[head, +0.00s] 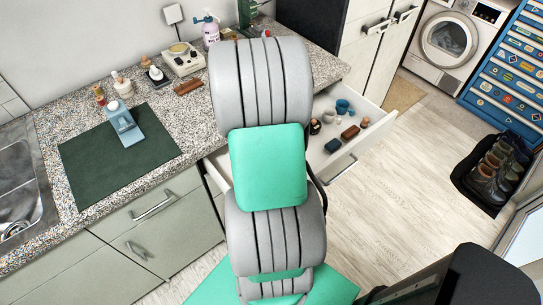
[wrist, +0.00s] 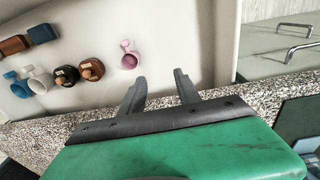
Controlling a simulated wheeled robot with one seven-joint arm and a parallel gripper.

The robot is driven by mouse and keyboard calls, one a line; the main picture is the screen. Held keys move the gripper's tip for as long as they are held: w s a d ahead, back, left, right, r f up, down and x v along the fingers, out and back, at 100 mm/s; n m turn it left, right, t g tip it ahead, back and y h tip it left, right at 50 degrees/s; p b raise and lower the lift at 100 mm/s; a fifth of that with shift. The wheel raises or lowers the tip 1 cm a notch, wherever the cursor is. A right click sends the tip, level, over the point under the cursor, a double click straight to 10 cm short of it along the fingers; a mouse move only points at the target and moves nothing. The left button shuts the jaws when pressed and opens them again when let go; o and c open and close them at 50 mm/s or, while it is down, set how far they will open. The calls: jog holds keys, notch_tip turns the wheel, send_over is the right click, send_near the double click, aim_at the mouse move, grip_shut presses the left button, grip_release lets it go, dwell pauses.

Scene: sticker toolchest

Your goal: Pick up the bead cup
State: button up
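My gripper (wrist: 159,76) is open and empty in the wrist view, its two dark fingers spread over the edge of an open white drawer (wrist: 195,30). A small pink cup (wrist: 129,60) lies in the drawer, just beyond and slightly left of the left fingertip, apart from it. A white cup (wrist: 38,80) and a blue cup (wrist: 20,89) are farther left. The head view also shows the blue cup (head: 343,107) and the white cup (head: 328,116). I cannot tell by looks which is the bead cup. In the head view my arm hides my gripper and the pink cup.
Two round brown-and-dark items (wrist: 66,75) (wrist: 91,69) sit between the cups. A brown block (wrist: 13,45) and a dark blue block (wrist: 42,34) lie at the left. The granite counter (wrist: 240,98) edge runs below the fingers. A green mat (head: 115,160) covers part of the counter.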

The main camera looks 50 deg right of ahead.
jog(key=shift+m+g+y, duration=0.3)
jog(key=s+d+f, duration=0.1)
jog(key=d+f, duration=0.1)
jog(key=s+d+f, duration=0.4)
jog(key=d, duration=0.1)
jog(key=shift+s+f, duration=0.25)
jog(key=shift+f, duration=0.15)
jog(key=f, duration=0.2)
jog(key=f+p, duration=0.1)
jog(key=f, duration=0.2)
jog(key=s+f, duration=0.1)
jog(key=f, duration=0.1)
jog(key=shift+a+f+p, duration=0.25)
jog(key=shift+p, duration=0.15)
jog(key=shift+d+f, duration=0.1)
jog(key=shift+f, duration=0.2)
grip_shut()
